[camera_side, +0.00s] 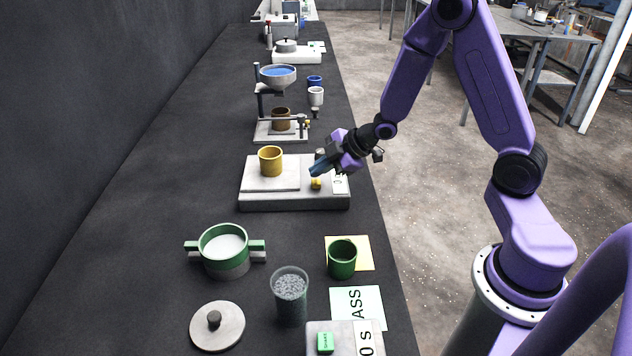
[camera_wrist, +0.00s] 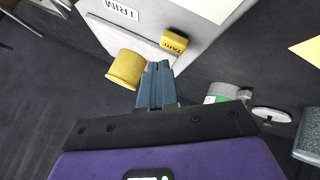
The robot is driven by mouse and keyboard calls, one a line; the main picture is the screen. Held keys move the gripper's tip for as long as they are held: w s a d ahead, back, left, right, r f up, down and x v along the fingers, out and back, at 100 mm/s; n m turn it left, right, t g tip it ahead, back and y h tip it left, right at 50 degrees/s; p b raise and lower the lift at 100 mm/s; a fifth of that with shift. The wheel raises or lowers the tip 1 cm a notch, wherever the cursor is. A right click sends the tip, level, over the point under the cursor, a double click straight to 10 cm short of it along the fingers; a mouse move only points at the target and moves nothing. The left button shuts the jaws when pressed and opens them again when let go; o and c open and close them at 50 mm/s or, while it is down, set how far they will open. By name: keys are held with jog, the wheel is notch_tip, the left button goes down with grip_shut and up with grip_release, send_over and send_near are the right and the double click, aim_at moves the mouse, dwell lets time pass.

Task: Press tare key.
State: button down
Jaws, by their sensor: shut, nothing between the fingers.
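The tare key (camera_side: 316,184) is a small yellow block on the front right of a pale balance (camera_side: 295,201). In the wrist view the tare key (camera_wrist: 174,42) shows its TARE lettering, on the balance top (camera_wrist: 190,28). My gripper (camera_side: 316,171) is shut and empty, with its blue fingers just above and beside the key in the side view. In the wrist view my gripper's fingertips (camera_wrist: 158,66) show a small gap in the picture from the key. A yellow cup (camera_side: 270,161) stands on the balance pan; the wrist view also shows this cup (camera_wrist: 126,69).
A sieve stand with a blue-filled bowl (camera_side: 277,76) stands behind the balance. In front are a green-handled pot (camera_side: 224,254), a green cup (camera_side: 342,262), a glass of grey grains (camera_side: 290,300) and a lid (camera_side: 217,327). A dark wall runs along the left.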

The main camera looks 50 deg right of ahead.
aim_at(319, 183)
jog(key=shift+f, duration=0.1)
jog(key=shift+f, duration=0.35)
jog(key=shift+f, duration=0.45)
dwell(0.8)
jog(key=shift+r, duration=0.9)
jog(key=shift+r, duration=2.5)
jog(key=shift+a, duration=0.1)
